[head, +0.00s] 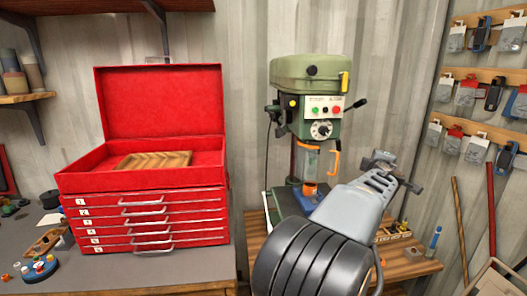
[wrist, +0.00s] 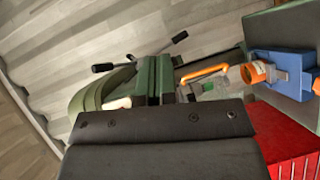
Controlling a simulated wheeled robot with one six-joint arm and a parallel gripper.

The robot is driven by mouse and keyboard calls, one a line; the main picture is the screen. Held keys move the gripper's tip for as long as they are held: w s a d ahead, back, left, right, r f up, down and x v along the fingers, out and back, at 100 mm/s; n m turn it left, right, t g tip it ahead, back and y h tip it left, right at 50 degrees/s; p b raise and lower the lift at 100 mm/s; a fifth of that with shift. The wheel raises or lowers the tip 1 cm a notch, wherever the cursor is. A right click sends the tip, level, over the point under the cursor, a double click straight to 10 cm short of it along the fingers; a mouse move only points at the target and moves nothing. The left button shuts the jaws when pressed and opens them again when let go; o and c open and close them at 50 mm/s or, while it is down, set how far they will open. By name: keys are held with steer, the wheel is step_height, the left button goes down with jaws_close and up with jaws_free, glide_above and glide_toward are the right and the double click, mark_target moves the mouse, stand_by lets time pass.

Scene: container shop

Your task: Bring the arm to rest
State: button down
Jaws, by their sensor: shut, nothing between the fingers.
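My arm rises from the bottom of the head view, its grey link reaching up and right in front of the drill press bench. My gripper (head: 398,172) is at its far end, raised in the air to the right of the green drill press (head: 311,85). It is shut and holds nothing. In the wrist view the dark gripper body (wrist: 155,135) fills the lower middle, with the drill press (wrist: 105,92) seen tilted behind it.
A red tool chest (head: 160,115) with its lid open stands on the left bench, a wooden tray (head: 152,160) inside. The drill press bench (head: 408,268) lies below my arm. Hanging tool packs (head: 465,95) and leaning poles (head: 491,215) are at the right wall.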

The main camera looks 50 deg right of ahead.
steer(key=s+a+f+m+g+y, duration=0.2)
steer(key=s+f+m+g, duration=0.3)
steer(key=f+m, duration=0.15)
steer(key=w+a+f+m+t+y+b, duration=0.1)
steer(key=w+a+f+m+y, duration=0.15)
steer(key=w+a+f, duration=0.5)
steer(key=w+a+f+m+t+y+b, duration=0.1)
steer(key=w+a+f+y, duration=0.3)
steer(key=w+a, duration=0.65)
steer(key=w+a+f+n+t+y, duration=0.1)
steer(key=a+n+y, duration=0.1)
steer(key=a, duration=1)
steer(key=w+a+f+n+t+y+b, duration=0.1)
steer(key=w+a+f+n+y, duration=0.1)
steer(key=a, duration=1)
steer(key=w+a+f+n+t+y+b, duration=0.1)
steer(key=w+a+f+n+y, duration=0.1)
steer(key=a, duration=0.9)
steer(key=shift+w+a+n+y, duration=0.35)
steer(key=shift+n+y, duration=0.3)
steer(key=shift+n, duration=0.55)
steer(key=shift+s+r, duration=0.1)
